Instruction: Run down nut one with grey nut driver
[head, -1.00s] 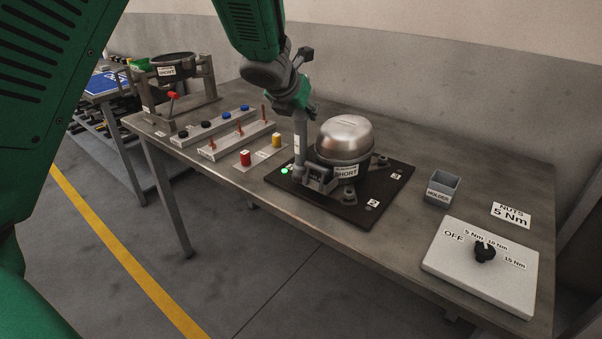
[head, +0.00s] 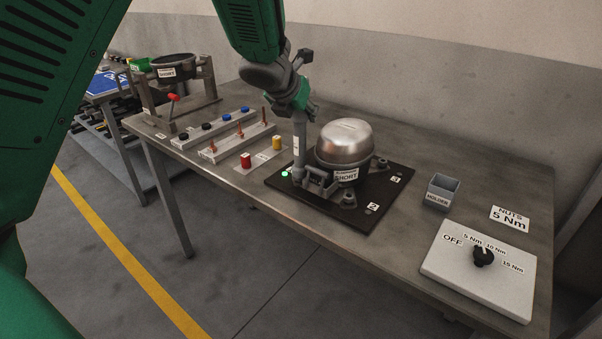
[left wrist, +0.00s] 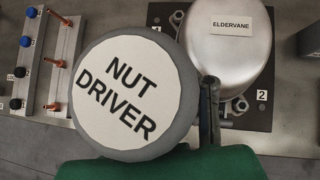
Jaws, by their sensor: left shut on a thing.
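The grey nut driver (head: 299,135) stands upright in my left gripper (head: 301,103), at the front left corner of the compressor pallet. My left gripper is shut on it. Its round top reads NUT DRIVER in the left wrist view (left wrist: 128,95). The silver-domed compressor (head: 345,143) stands on the black pallet (head: 385,203) just right of the driver. My right gripper is not in view.
A torque dial box (head: 475,270) and an open grey holder (head: 441,192) stand on the right of the table. Racks with blue, black and copper-coloured parts (head: 236,141) lie left. Red (head: 246,161) and yellow (head: 277,143) pieces are close to the pallet.

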